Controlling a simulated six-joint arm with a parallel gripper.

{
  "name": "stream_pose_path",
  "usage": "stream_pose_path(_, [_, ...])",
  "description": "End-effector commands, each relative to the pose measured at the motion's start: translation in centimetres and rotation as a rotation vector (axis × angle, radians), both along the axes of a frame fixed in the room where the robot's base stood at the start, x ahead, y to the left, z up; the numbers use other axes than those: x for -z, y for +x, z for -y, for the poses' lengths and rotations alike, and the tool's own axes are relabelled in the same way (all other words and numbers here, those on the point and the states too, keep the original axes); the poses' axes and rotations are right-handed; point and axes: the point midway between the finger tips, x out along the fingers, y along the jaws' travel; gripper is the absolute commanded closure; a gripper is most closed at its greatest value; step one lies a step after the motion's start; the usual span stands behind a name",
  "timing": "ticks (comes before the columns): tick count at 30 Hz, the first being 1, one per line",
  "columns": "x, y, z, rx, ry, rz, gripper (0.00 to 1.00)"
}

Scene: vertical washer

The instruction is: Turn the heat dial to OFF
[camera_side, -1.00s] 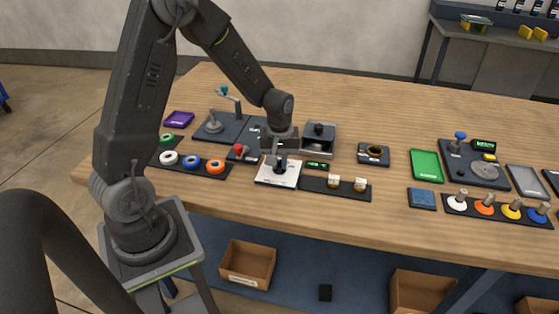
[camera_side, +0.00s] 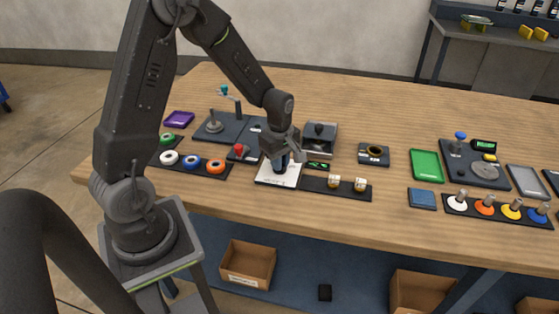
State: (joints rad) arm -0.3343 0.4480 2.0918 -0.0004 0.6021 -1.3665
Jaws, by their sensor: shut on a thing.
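The heat dial is a small dark knob on a white plate (camera_side: 265,177) on the wooden table. My gripper (camera_side: 280,163) points down over the plate and is shut on the dial. The jaws hide most of the knob, so its pointer and the setting it stands at cannot be read. The plate's markings are too small to read. A small display with green figures (camera_side: 318,166) sits just right of the plate.
A red-topped knob (camera_side: 239,150) and coloured rings (camera_side: 215,166) are on the left. A grey device (camera_side: 319,139) stands behind. The table front is clear.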

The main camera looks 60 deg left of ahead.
Motion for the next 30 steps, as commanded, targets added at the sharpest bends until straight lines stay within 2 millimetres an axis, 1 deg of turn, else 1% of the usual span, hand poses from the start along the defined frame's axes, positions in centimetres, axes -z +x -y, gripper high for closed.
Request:
stream_pose_path(15, [-0.08,0.04,-0.05,-0.019,0.001,0.002,1.0])
stream_pose_path(16, [-0.08,0.04,-0.05,-0.02,0.001,0.002,0.84])
stream_pose_path(23, [-0.04,0.03,-0.02,-0.017,0.0,0.001,0.62])
stream_pose_path(30, [-0.07,0.02,-0.01,-0.016,0.0,0.001,0.62])
